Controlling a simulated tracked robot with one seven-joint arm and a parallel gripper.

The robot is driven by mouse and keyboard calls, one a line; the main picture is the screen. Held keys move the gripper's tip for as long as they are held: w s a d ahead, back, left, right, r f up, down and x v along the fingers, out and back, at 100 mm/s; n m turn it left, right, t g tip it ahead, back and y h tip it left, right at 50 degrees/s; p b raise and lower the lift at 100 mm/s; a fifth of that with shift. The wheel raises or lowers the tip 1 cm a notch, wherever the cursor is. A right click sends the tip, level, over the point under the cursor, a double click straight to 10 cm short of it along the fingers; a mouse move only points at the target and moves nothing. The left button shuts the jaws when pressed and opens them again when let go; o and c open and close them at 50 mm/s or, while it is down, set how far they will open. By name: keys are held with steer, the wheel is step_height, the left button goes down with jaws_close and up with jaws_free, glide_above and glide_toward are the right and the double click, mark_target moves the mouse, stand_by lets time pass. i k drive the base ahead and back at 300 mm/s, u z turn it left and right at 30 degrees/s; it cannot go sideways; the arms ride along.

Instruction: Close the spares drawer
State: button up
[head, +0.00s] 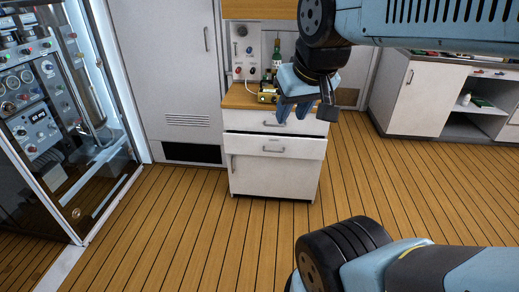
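A small white cabinet (245,178) with a wooden top stands against the back wall. Its upper drawer (245,121) looks flush. The lower drawer (240,145), with a grey handle, appears to stand out a little past the door below it. No label is readable, so I cannot tell by name which is the spares drawer.
A green bottle (276,60) and a brass-coloured fitting (267,93) stand on the cabinet top. A glass-fronted instrument rack (75,110) is at left. A white counter (415,95) with open shelving is at right. The plank floor (200,230) before the cabinet is clear.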

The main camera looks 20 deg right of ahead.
mark_target(281, 145)
steer(key=u, duration=0.2)
steer(key=i, duration=1)
steer(key=z, duration=0.05)
